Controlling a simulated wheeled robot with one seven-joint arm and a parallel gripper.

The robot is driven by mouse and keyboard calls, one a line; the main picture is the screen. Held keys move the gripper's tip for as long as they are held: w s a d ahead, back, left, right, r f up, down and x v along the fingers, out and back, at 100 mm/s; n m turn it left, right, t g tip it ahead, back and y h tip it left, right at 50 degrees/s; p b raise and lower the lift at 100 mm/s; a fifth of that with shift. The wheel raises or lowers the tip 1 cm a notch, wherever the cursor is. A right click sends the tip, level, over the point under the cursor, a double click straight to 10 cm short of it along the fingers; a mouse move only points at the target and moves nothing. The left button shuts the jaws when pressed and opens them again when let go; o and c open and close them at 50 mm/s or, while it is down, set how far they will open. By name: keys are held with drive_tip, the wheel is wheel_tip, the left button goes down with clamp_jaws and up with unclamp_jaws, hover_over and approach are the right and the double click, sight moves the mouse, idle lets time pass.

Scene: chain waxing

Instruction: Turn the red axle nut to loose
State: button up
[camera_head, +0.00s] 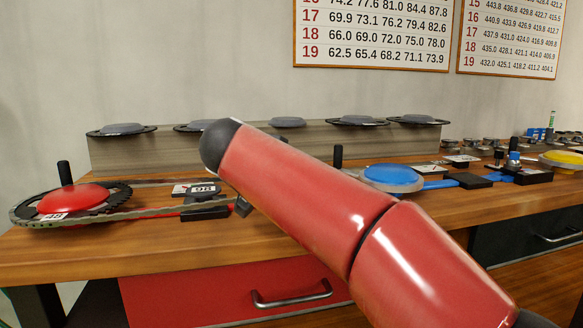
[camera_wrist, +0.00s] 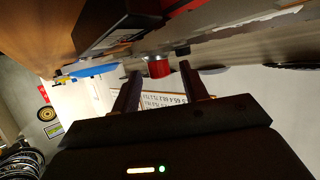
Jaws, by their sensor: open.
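The red axle nut is most likely the small red cylinder (camera_wrist: 158,69) with a pale collar in the wrist view. It appears just beyond and between the fingertips of my gripper (camera_wrist: 161,74). The two dark fingers are apart, with nothing visibly clamped between them. I cannot tell whether they touch the nut. In the head view my red arm crosses the middle of the bench; the gripper and the nut do not show there.
A red disc (camera_head: 75,198) with a black knob sits on a chainring at the left. A chain runs to a block marked 98 (camera_head: 203,200). A blue disc (camera_head: 392,178) is right of my arm. A long grey box (camera_head: 140,150) with dark-rimmed discs stands behind.

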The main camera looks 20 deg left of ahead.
drive_tip(key=shift+w, duration=0.2)
drive_tip(key=shift+c, duration=0.4)
clamp_jaws()
drive_tip(key=shift+f, duration=0.1)
